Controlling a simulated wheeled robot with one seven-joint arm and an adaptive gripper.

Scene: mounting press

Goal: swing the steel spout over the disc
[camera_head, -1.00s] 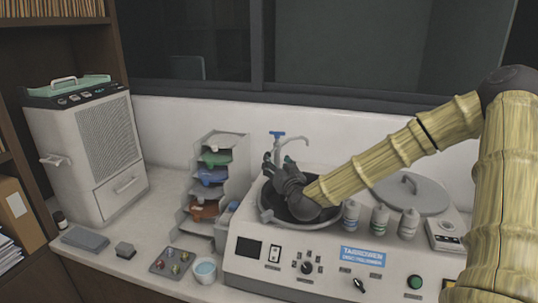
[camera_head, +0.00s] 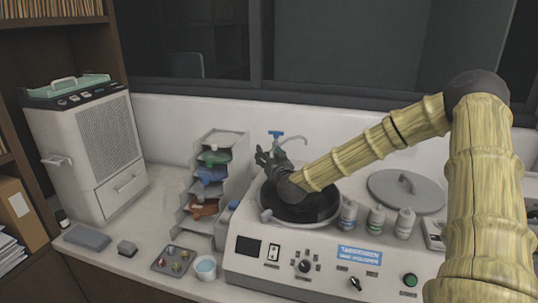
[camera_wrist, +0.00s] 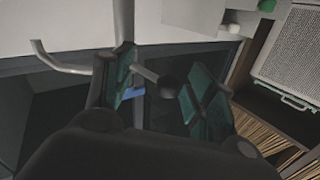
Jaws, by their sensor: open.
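The steel spout (camera_head: 292,140) is a thin curved pipe behind the bowl, with a blue handle (camera_head: 275,134) on top. In the wrist view the spout (camera_wrist: 60,63) curves off to the left, and a short rod ending in a dark knob (camera_wrist: 169,87) reaches between my fingers. My gripper (camera_head: 265,156) is open, at the back left of the bowl, close to the spout's post. The wrist view shows my gripper's green-padded fingers (camera_wrist: 160,92) apart, one each side of the knob; contact cannot be told. The dark disc (camera_head: 300,210) lies in the bowl, partly hidden by my arm.
The grey machine (camera_head: 240,262) carries several bottles (camera_head: 376,221) and a round grey lid (camera_head: 400,192) to the right. A tiered rack (camera_head: 208,178) stands close on the left. A white cup (camera_head: 205,268) and a small tray (camera_head: 173,261) are in front of it.

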